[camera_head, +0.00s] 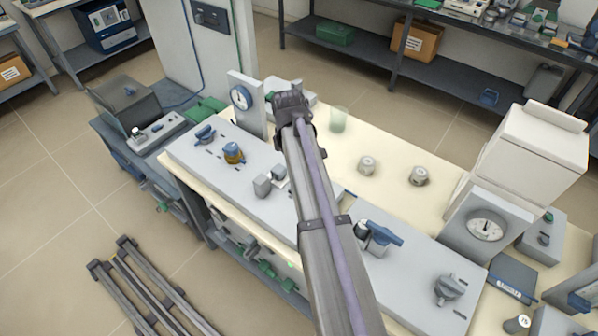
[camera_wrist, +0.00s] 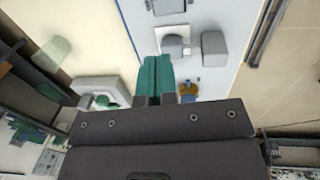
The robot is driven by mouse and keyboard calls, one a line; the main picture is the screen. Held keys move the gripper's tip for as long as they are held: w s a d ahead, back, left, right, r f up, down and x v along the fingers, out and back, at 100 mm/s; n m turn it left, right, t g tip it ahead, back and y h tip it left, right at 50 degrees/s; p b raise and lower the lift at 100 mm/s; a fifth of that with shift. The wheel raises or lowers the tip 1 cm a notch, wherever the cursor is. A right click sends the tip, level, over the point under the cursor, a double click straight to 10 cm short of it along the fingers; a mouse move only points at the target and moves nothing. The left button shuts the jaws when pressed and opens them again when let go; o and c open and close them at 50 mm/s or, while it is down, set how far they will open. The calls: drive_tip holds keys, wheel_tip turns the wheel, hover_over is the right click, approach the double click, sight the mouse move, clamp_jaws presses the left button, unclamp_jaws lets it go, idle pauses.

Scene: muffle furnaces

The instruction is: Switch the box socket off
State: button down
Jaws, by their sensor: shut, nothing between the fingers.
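A light grey panel (camera_head: 215,165) on the bench top carries a grey box-shaped part (camera_head: 262,186) beside a small white plate with a grey round part (camera_head: 279,173). In the wrist view the grey box (camera_wrist: 213,45) and the round part on its white plate (camera_wrist: 174,46) sit side by side, above my fingertips in the picture. I cannot tell which of them is the socket's switch, or its position. My gripper (camera_wrist: 155,76) has green fingers, shut together and empty, over the panel. In the head view my arm hides the fingers.
On the panel are a brass-and-blue valve (camera_head: 233,153) and a blue-handled knob (camera_head: 204,134). A dial gauge (camera_head: 241,97) stands behind. A second panel (camera_head: 415,270) at right has a blue lever (camera_head: 380,236). A glass beaker (camera_head: 339,120) stands on the bench.

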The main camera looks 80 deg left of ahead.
drive_tip(key=f+b, duration=0.4)
drive_tip(key=w+f+b, duration=0.1)
drive_tip(key=f+b, duration=0.4)
drive_tip(key=a+f+b, duration=0.1)
drive_tip(key=f+b, duration=0.3)
drive_tip(key=shift+w+a+f, duration=0.1)
drive_tip(key=shift+w+f, duration=0.05)
drive_tip(key=shift+f, duration=0.25)
drive_tip(key=shift+r, duration=0.1)
drive_tip(key=shift+w+a+f+g+h+b, duration=0.15)
drive_tip(key=shift+f+g+h+b, duration=0.15)
drive_tip(key=shift+b, duration=0.15)
drive_tip(key=shift+d+r, duration=0.1)
drive_tip(key=shift+d, duration=0.15)
drive_tip(key=shift+s+d+r, duration=0.1)
drive_tip(key=shift+s+d, duration=0.3)
drive_tip(key=shift+s, duration=0.2)
drive_tip(key=shift+p, duration=0.3)
